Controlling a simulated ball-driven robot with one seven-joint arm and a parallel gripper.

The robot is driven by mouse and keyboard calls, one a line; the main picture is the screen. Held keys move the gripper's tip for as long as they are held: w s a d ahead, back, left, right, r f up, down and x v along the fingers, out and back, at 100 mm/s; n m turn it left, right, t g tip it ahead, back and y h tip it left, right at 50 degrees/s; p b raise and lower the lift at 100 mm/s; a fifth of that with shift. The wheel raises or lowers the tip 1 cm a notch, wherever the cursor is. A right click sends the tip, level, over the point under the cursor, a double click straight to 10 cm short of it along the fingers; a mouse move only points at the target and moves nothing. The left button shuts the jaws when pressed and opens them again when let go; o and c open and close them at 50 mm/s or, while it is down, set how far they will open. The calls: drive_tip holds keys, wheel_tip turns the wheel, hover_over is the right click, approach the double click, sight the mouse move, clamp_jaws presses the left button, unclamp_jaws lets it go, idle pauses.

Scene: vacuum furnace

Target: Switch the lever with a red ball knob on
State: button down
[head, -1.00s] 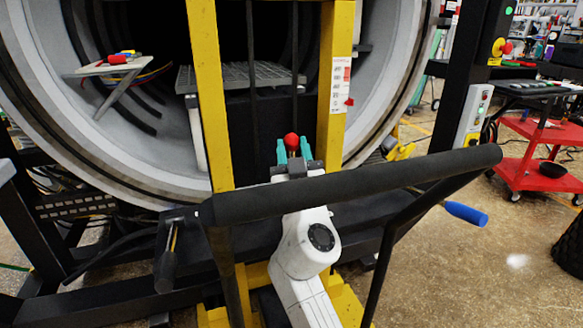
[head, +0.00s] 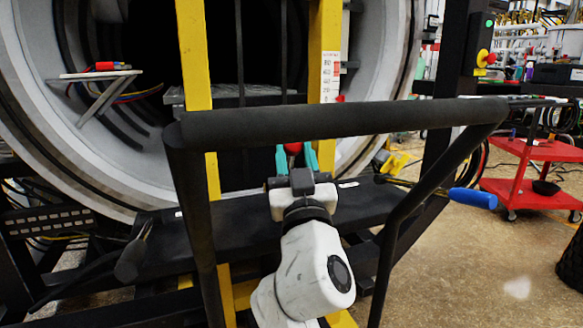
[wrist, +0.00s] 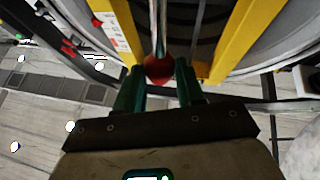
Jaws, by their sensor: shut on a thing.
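The red ball knob (head: 293,148) sits between the two teal fingers of my gripper (head: 296,160), in front of the yellow posts of the furnace loader. The black bar hides the top of the knob and part of the fingers in the head view. In the wrist view the red knob (wrist: 158,68) lies between the fingertips of my gripper (wrist: 159,76), with a thin grey lever rod (wrist: 159,28) running up from it. My gripper is shut on the knob. The lever's pivot is hidden.
A black handle bar (head: 330,121) crosses close in front of my arm. Yellow posts (head: 325,60) stand behind the knob, before the round furnace opening. A blue-handled lever (head: 472,198) sticks out at right. A red cart (head: 530,190) stands farther right, beyond open floor.

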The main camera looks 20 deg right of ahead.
drive_tip(key=shift+s+f+b, duration=0.25)
drive_tip(key=shift+f+b, duration=0.4)
drive_tip(key=shift+f, duration=0.3)
drive_tip(key=c, duration=0.9)
unclamp_jaws()
drive_tip(key=shift+c, duration=0.2)
drive_tip(key=shift+o, duration=1.1)
drive_tip(key=shift+s+r, duration=0.1)
drive_tip(key=shift+r, duration=0.15)
drive_tip(key=shift+s, duration=0.1)
drive_tip(key=v, duration=1)
drive_tip(key=shift+s+b, duration=0.3)
drive_tip(key=shift+b, duration=0.15)
drive_tip(key=shift+a+f, duration=0.1)
